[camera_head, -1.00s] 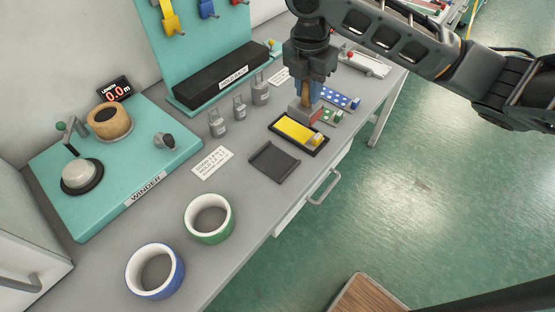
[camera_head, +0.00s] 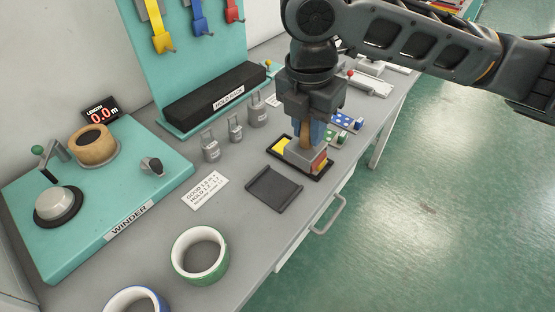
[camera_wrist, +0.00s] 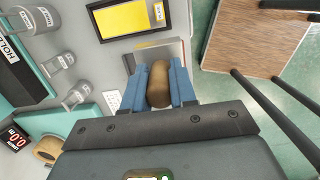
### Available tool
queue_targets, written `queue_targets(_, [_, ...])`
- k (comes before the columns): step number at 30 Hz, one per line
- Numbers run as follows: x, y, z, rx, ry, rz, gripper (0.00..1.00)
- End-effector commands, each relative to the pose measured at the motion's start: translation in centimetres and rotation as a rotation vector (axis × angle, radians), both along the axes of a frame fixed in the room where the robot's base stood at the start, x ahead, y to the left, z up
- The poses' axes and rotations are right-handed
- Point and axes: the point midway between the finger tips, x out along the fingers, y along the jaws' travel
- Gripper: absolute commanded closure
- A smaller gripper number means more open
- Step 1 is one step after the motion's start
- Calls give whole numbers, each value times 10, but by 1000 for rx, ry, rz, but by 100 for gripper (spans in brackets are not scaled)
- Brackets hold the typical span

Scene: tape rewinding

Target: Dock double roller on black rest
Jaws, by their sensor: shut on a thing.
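My gripper (camera_head: 306,132) is shut on the handle of the double roller, a brown wooden grip (camera_wrist: 158,84) between blue fingers in the wrist view. Its light grey body with a red side (camera_head: 304,154) hangs below the fingers. In the head view the roller covers part of a yellow pad in a black frame. In the wrist view that pad (camera_wrist: 124,18) lies beyond the roller, so the roller seems raised and on the near side of it. The empty black rest (camera_head: 274,189) lies flat on the bench, left of and nearer than the roller in the head view.
A printed card (camera_head: 205,190) and several grey weights (camera_head: 211,148) stand left of the rest. Blue and green dotted blocks (camera_head: 339,131) lie beyond the pad.

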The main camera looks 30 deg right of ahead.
Motion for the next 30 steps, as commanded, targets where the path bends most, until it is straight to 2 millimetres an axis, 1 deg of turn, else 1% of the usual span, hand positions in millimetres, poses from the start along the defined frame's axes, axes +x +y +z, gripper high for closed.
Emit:
queue_targets(1, [4,10,-4,0,2,4,100])
queue_targets(3, [9,22,-12,0,0,3,100])
queue_targets(6, [16,38,-22,-1,1,3,100])
queue_targets(10, [22,51,-31,0,0,1,100])
queue_targets(17, [24,55,-41,-1,-1,-2,100])
queue_targets(25, [24,55,-73,0,0,-1,100])
queue_targets(30, [24,55,-76,-1,-1,-1,100])
